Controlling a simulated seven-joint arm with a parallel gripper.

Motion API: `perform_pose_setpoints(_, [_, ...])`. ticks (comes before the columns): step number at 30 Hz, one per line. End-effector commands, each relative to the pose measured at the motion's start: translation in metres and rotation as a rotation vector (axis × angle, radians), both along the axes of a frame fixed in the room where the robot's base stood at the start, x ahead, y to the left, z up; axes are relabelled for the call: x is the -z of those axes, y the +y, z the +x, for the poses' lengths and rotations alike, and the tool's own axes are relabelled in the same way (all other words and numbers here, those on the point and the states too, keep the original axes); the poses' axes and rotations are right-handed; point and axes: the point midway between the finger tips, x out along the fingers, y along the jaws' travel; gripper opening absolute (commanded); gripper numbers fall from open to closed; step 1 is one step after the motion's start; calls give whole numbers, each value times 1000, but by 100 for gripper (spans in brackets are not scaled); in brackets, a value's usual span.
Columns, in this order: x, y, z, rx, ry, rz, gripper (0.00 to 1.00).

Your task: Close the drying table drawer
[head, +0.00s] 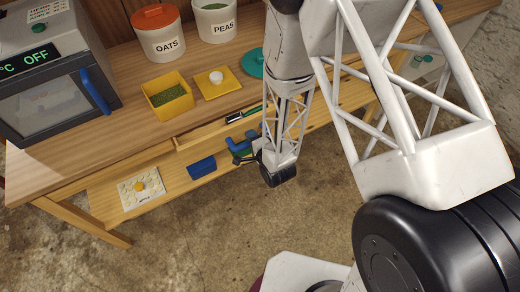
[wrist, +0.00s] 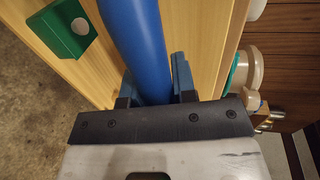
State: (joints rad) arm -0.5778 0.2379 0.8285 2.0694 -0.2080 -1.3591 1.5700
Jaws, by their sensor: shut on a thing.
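The drying table (head: 95,150) is a wooden table with a lower shelf. Its drawer (head: 205,133) stands out from the front edge, open at least partly, with a dark and green item (head: 243,115) showing in it. My gripper (head: 243,155) is at the drawer's front, beside a blue handle (head: 236,143). In the wrist view my gripper (wrist: 155,90) has its fingers on both sides of the thick blue bar of the handle (wrist: 137,40), shut on it. My arm hides the right part of the drawer.
An oven-like box (head: 55,75) with a blue handle, OATS (head: 160,45) and PEAS (head: 217,28) jars, a yellow bin (head: 168,96) and a yellow lid (head: 218,83) stand on top. A blue block (head: 201,167) lies on the lower shelf. Floor in front is clear.

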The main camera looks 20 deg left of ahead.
Motion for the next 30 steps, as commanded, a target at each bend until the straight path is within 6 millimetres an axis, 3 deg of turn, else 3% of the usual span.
perform_pose_setpoints(9, [0,48,48,0,-2,1,0])
perform_pose_setpoints(15, [0,62,62,1,-1,1,0])
perform_pose_setpoints(19, [-1,60,61,1,-1,1,0])
perform_pose_setpoints(20, [0,60,61,1,-1,1,27])
perform_pose_setpoints(24, [0,60,61,1,-1,1,48])
perform_pose_setpoints(30, [0,60,61,1,0,0,51])
